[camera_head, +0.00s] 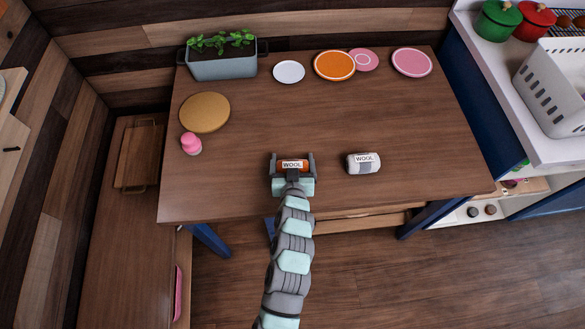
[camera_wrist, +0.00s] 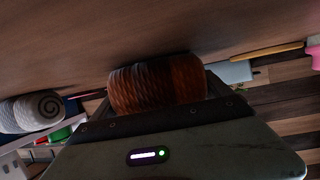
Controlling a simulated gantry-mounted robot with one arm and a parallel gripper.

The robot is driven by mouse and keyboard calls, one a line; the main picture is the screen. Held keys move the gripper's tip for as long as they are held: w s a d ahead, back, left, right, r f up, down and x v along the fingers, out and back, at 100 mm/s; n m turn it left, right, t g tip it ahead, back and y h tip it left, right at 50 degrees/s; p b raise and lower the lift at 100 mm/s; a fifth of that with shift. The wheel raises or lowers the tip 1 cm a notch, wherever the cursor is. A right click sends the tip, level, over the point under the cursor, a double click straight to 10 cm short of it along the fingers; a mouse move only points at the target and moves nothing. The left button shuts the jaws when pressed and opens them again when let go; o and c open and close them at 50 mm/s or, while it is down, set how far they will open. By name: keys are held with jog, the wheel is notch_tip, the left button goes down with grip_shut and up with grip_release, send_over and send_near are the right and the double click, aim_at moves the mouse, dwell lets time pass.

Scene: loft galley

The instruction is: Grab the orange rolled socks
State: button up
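The orange rolled socks (camera_head: 292,165), with a white "WOOL" label, are near the front middle of the table in the head view. In the wrist view they show as a ribbed, dark orange-brown roll (camera_wrist: 158,84). My gripper (camera_head: 293,162) has its fingers spread wide, one at each end of the roll. Whether the fingers press on it or leave a small gap, I cannot tell. The socks appear at table level, but their underside is hidden. A grey-and-white pair of rolled socks (camera_head: 363,163), also labelled "WOOL", lies to the right; its spiral end shows in the wrist view (camera_wrist: 43,110).
A pink object (camera_head: 191,143) and a round tan board (camera_head: 205,112) are at the left of the table (camera_head: 420,130). A planter (camera_head: 222,66) and several plates, one orange (camera_head: 334,65), stand along the back. A counter with a white basket (camera_head: 553,88) is at the right.

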jog(key=c, duration=0.9)
